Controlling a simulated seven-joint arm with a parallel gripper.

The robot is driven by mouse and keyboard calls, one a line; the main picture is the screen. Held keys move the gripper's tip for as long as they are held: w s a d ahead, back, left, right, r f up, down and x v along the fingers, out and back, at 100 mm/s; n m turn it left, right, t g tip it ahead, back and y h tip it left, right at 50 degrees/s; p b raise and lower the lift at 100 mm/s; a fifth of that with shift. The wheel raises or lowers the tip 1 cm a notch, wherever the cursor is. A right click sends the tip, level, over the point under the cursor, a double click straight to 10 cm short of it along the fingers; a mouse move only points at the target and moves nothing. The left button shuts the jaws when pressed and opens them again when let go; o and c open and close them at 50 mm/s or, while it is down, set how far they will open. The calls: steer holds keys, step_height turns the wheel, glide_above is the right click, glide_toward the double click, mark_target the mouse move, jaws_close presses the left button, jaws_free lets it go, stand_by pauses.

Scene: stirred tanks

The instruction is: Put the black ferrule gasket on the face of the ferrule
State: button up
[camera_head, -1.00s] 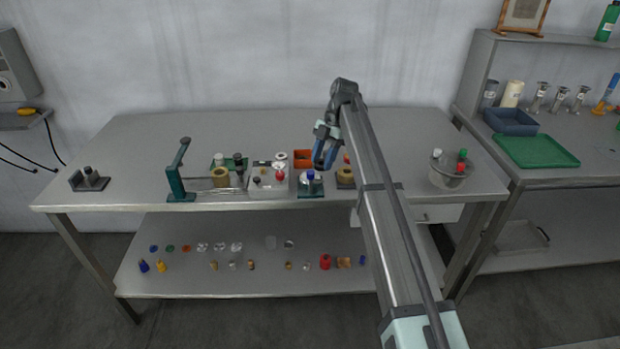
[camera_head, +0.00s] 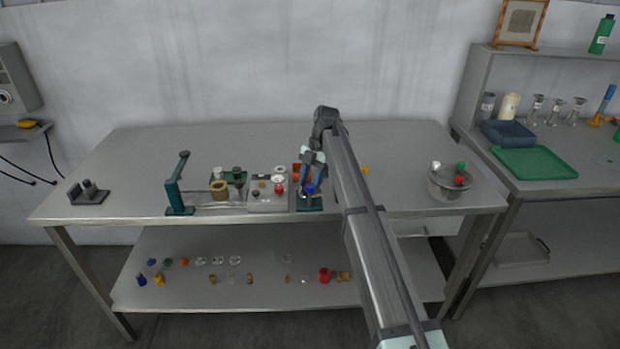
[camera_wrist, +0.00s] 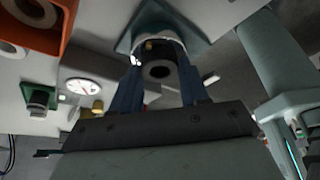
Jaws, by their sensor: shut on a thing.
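In the wrist view my gripper (camera_wrist: 159,68) has its two blue fingers shut on a dark ring, which I take to be the black ferrule gasket (camera_wrist: 158,71). A pale round fitting stands right behind the ring on a teal base (camera_wrist: 126,42); it may be the ferrule, but its face is mostly hidden by the ring and fingers. I cannot tell whether ring and fitting touch. In the head view my gripper (camera_head: 309,186) is low over the teal base (camera_head: 310,206) near the bench's front edge, and the gasket is too small to make out.
An orange bin (camera_wrist: 62,28) is close beside the fingers in the wrist view. In the head view a pale tray of small parts (camera_head: 267,205) and a teal lever stand (camera_head: 175,185) are to the left. A grey pot (camera_head: 448,190) stands right. The back of the bench is clear.

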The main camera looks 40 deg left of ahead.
steer(key=shift+f, duration=0.4)
steer(key=shift+s+d+f, duration=0.1)
steer(key=shift+f, duration=0.25)
steer(key=o, duration=0.9)
steer(key=shift+o, duration=0.6)
steer(key=shift+s+d+f, duration=0.1)
steer(key=shift+d, duration=0.15)
steer(key=shift+r, duration=0.65)
steer(key=v, duration=0.8)
steer(key=shift+a, duration=0.4)
